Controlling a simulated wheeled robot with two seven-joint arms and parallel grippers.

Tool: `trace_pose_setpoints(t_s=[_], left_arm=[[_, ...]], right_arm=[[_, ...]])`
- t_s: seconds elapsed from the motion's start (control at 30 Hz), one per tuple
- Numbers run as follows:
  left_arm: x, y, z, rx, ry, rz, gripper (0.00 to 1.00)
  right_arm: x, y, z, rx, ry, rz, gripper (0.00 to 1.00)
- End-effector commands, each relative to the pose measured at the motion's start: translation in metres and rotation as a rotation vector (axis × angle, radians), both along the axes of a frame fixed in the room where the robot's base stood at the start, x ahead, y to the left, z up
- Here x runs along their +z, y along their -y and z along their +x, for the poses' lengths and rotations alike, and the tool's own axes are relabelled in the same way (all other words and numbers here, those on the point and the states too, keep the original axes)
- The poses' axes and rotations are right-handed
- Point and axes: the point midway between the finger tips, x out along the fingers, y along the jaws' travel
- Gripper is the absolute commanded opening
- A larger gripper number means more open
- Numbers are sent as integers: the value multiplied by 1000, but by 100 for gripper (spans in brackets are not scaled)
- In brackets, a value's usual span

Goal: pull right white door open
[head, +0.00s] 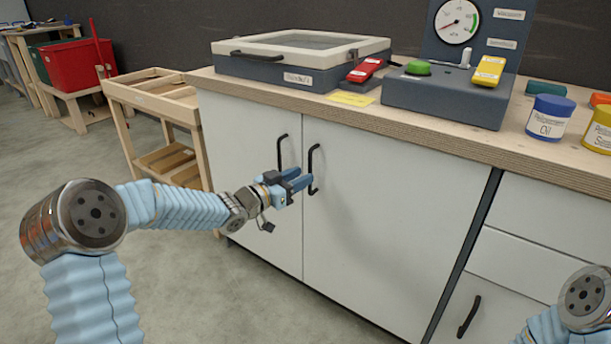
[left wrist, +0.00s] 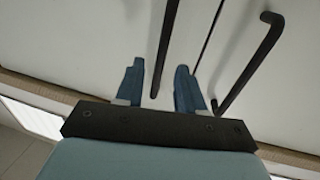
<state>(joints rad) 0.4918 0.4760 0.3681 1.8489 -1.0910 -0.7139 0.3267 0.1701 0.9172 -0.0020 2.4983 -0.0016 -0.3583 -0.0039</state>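The right white door (head: 375,220) is shut, flush with the left white door (head: 250,150). Its black bar handle (head: 312,160) stands upright near the seam. My left gripper (head: 303,178) is at the lower part of this handle, fingers pointing toward the cabinet. In the left wrist view my left gripper (left wrist: 160,72) is open, and one black handle (left wrist: 167,45) runs between its two blue fingers, seemingly the right door's; no clear contact shows. The other handle (left wrist: 250,60) lies outside the fingers, across the seam. My right gripper is out of view; only part of that arm shows.
The left door's handle (head: 282,152) is close beside my gripper. A wooden counter (head: 420,122) overhangs the doors and carries a gauge unit (head: 450,95) and a lidded box (head: 300,62). Drawers (head: 520,260) are at the right. A wooden cart (head: 150,100) stands left; open floor lies in front.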

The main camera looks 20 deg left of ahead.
Motion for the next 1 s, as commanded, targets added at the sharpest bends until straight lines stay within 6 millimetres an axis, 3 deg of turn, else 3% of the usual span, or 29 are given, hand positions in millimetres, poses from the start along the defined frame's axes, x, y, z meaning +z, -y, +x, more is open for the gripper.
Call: trace_pose_setpoints(t_s=[0.2,0.5,0.57,0.77,1.0], left_arm=[[0,13,20,0,0,0,38],[0,14,23,1,-1,1,38],[0,14,23,1,-1,1,32],[0,14,23,1,-1,1,1],[0,14,23,1,-1,1,0]], right_arm=[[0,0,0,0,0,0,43],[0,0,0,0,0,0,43],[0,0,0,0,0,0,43],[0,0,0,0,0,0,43],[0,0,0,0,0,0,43]])
